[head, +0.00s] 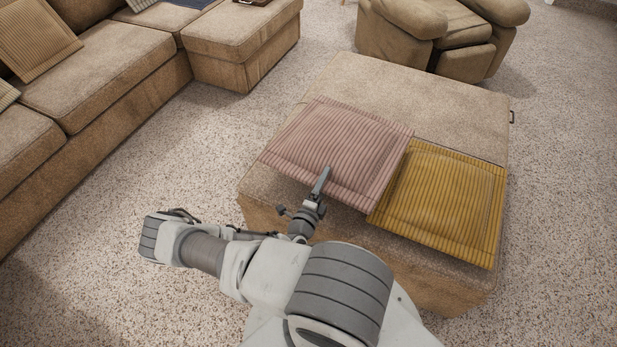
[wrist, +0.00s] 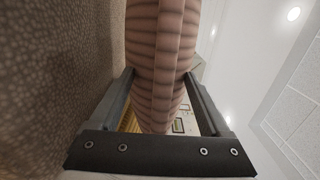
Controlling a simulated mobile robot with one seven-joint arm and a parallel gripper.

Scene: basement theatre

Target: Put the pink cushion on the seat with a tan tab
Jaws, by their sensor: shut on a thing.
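The pink ribbed cushion (head: 345,140) is at the ottoman (head: 410,95), over its left front part. My gripper (head: 324,180) is shut on the cushion's near edge. In the wrist view the cushion (wrist: 160,50) fills the space between the two fingers of my gripper (wrist: 160,88). I cannot tell whether the cushion rests on the ottoman or is slightly above it. The sofa seats (head: 105,70) and the corner seat (head: 230,35) are at the upper left. I can make out no tan tab on any seat.
A yellow ribbed cushion (head: 445,200) lies on the ottoman, right beside the pink one. A tan ribbed cushion (head: 35,40) leans on the sofa. An armchair (head: 460,30) stands behind the ottoman. Speckled carpet (head: 150,180) is clear between sofa and ottoman.

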